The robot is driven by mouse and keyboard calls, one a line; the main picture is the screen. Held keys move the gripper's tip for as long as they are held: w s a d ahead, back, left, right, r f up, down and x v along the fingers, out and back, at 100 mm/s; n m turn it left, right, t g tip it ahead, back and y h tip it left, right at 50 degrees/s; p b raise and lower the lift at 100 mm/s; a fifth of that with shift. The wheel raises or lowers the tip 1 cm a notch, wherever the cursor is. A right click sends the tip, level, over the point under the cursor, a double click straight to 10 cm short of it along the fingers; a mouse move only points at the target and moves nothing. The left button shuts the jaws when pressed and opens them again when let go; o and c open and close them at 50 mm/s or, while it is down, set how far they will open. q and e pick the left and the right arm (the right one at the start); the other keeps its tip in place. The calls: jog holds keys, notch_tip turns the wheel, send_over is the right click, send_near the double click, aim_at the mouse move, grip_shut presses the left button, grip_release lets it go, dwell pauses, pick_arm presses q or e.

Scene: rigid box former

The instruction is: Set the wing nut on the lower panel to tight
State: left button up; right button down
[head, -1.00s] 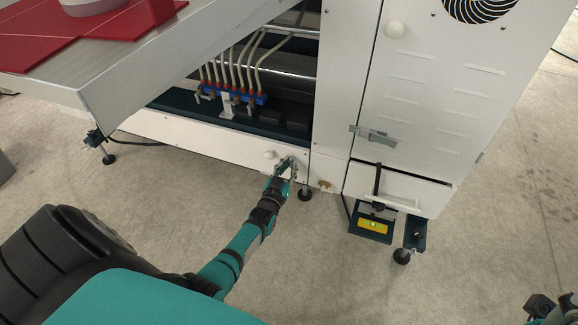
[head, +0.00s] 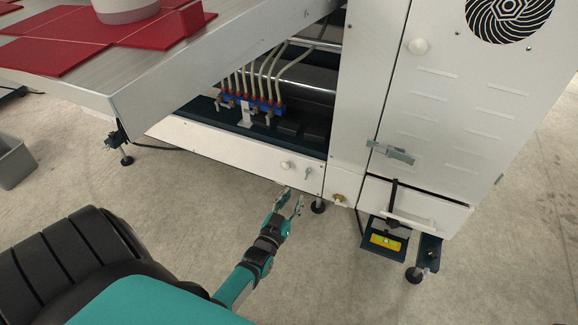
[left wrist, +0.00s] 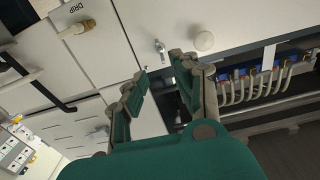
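The lower panel (head: 240,150) is a long white strip under the open machine bay. The wing nut (left wrist: 162,50) is a small metal piece on it, beside a round white knob (left wrist: 204,41). In the head view the wing nut (head: 308,171) is tiny, right of the white knob (head: 285,165); its exact setting cannot be read. My left gripper (head: 293,199) is open and empty, in front of and below the panel. In the left wrist view its two fingertips (left wrist: 160,69) are apart, with the wing nut beyond the gap, not touched. My right gripper is not in view.
A brass valve (left wrist: 76,28) marked DRIP sits on the neighbouring panel. A slanted table (head: 235,37) with red pieces overhangs at left. The floor in front is clear.

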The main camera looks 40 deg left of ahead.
pick_arm(q)
jog(key=shift+v, duration=1.25)
